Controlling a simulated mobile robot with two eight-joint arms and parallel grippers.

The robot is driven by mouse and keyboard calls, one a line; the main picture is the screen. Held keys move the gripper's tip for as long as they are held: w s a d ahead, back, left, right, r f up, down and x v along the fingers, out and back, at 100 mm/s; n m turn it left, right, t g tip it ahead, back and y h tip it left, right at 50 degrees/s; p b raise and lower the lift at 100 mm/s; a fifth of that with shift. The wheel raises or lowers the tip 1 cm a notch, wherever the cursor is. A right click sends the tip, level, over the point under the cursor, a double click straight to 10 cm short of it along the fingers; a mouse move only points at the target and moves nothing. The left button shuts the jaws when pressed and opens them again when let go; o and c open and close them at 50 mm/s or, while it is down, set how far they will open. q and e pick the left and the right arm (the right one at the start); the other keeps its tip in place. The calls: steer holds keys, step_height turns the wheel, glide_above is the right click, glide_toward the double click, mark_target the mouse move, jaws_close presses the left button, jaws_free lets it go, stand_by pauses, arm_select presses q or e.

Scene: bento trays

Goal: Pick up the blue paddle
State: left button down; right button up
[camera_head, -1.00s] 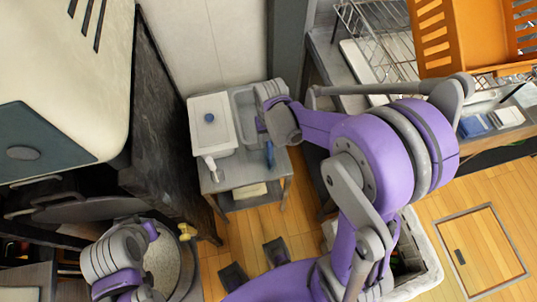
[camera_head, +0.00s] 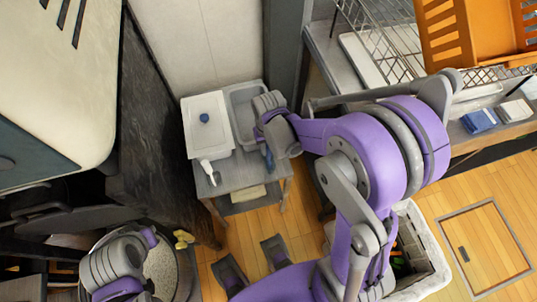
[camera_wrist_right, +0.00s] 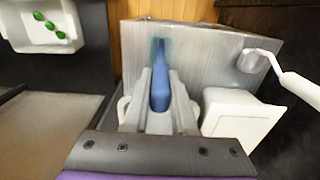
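The blue paddle (camera_head: 269,158) shows as a small blue strip below my right gripper (camera_head: 277,122), at the right side of a small grey table. In the right wrist view the blue paddle (camera_wrist_right: 160,92) stands between the two pale fingers of my right gripper (camera_wrist_right: 161,82). The fingers close in on both sides of it with no clear gap. Its far end lies over the grey tabletop. Whether it is lifted off its support cannot be seen. My left gripper (camera_head: 118,268) is at lower left; its fingertips are not clear.
The grey table (camera_head: 235,178) holds a white lidded container (camera_head: 207,138) with a blue knob and a grey tray (camera_head: 243,97). A white-handled ladle (camera_wrist_right: 295,84) lies nearby. A crate with green items (camera_head: 420,255) stands on the floor. An orange basket (camera_head: 455,40) is upper right.

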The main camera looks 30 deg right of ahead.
jaws_close()
stand_by(1.1)
